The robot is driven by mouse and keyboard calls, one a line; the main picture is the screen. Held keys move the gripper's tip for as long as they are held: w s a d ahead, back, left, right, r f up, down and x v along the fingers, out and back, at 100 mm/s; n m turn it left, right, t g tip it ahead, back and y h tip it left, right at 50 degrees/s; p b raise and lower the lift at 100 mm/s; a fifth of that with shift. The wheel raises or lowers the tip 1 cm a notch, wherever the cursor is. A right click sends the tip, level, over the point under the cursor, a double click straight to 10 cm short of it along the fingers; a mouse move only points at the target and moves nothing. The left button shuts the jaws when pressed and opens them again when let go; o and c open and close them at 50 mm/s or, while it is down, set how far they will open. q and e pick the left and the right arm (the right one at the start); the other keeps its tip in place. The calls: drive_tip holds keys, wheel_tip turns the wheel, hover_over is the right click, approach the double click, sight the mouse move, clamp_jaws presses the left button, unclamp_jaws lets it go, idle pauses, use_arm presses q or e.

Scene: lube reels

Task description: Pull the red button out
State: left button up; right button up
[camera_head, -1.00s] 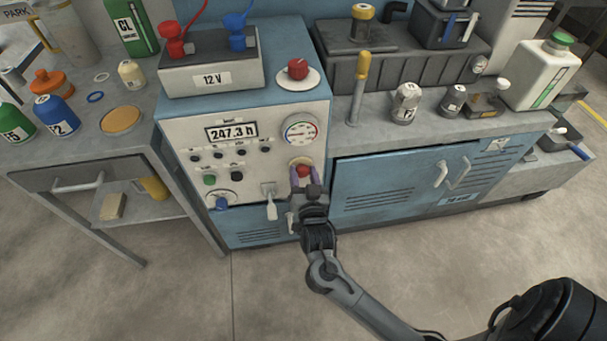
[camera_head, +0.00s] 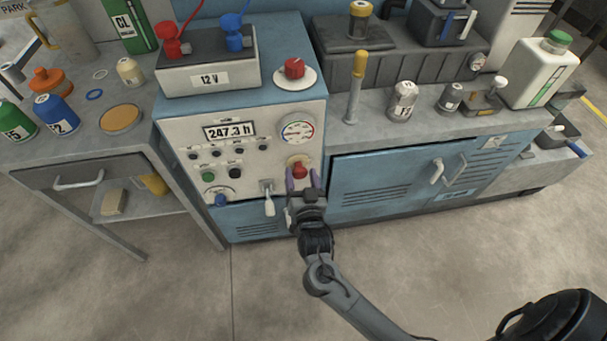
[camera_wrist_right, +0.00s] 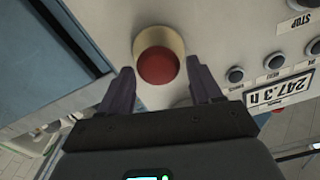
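The red button (camera_head: 299,170) sits in a cream-yellow collar low on the right side of the control panel (camera_head: 237,130). In the right wrist view the button (camera_wrist_right: 158,66) faces the camera, with its round collar around it. My right gripper (camera_head: 302,179) is in front of and just below the button. Its two purple-grey fingers are spread apart, one on each side of the button, and in the right wrist view (camera_wrist_right: 159,72) gaps show between the fingers and the red cap. Whether the fingertips reach past the collar's face is unclear. My left gripper is not in view.
A white lever (camera_head: 268,203) hangs just left of my right gripper. A gauge (camera_head: 297,130) is above the button. A separate red knob (camera_head: 294,68) stands on the cabinet top. The blue cabinet door (camera_head: 390,180) is to the right. The floor in front is clear.

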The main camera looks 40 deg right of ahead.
drive_tip(key=shift+o, duration=0.7)
drive_tip(key=shift+s+a+f, duration=0.1)
drive_tip(key=shift+s+a, duration=0.1)
drive_tip(key=shift+s, duration=0.15)
drive_tip(key=p+v, duration=0.4)
drive_tip(key=v, duration=0.6)
drive_tip(key=shift+s, duration=0.1)
